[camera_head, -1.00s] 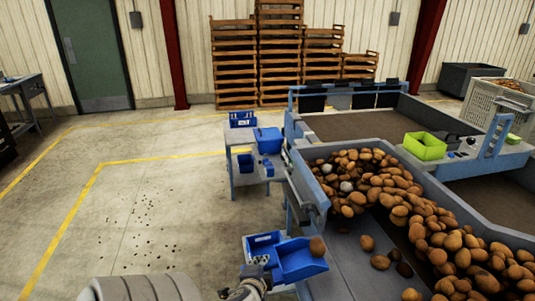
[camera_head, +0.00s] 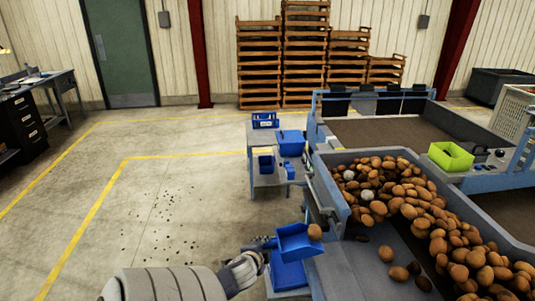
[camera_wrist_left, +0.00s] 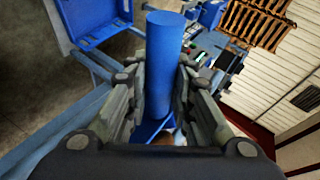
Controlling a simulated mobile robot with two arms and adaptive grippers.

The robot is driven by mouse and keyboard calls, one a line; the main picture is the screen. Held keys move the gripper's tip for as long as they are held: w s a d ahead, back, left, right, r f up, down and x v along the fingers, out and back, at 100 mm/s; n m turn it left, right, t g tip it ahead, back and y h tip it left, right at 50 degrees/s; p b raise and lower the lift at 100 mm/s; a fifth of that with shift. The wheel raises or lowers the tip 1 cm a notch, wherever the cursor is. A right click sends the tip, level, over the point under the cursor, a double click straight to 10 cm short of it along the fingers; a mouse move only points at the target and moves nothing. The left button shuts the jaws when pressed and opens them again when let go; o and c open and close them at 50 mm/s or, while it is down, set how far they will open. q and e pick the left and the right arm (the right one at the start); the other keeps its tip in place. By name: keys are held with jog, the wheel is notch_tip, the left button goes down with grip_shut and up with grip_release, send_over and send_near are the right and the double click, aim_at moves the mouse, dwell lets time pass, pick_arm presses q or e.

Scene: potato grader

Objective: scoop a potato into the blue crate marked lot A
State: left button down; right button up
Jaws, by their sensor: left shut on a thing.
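My left gripper (camera_head: 250,262) is shut on the handle of a blue scoop (camera_head: 293,244). In the left wrist view the blue cylindrical handle (camera_wrist_left: 164,60) stands between the two fingers (camera_wrist_left: 160,100). A brown potato (camera_head: 315,232) shows at the right lip of the scoop; whether it rests fully inside, I cannot tell. A blue crate (camera_head: 287,278) is below the scoop in the head view, partly hidden by it. No lot A marking is readable on it. My right gripper is not in view.
The grader bed (camera_head: 410,269) with many potatoes (camera_head: 405,200) is to the right, with a few loose ones near its front. A small stand (camera_head: 270,180) with blue bins is beyond the scoop. A green bin (camera_head: 451,156) sits farther right.

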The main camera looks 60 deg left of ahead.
pick_arm(q)
jog(key=w+a+b, duration=0.1)
jog(key=a+b, duration=1)
jog(key=a, duration=1.7)
jog(key=shift+b, duration=0.35)
jog(key=shift+w, duration=0.1)
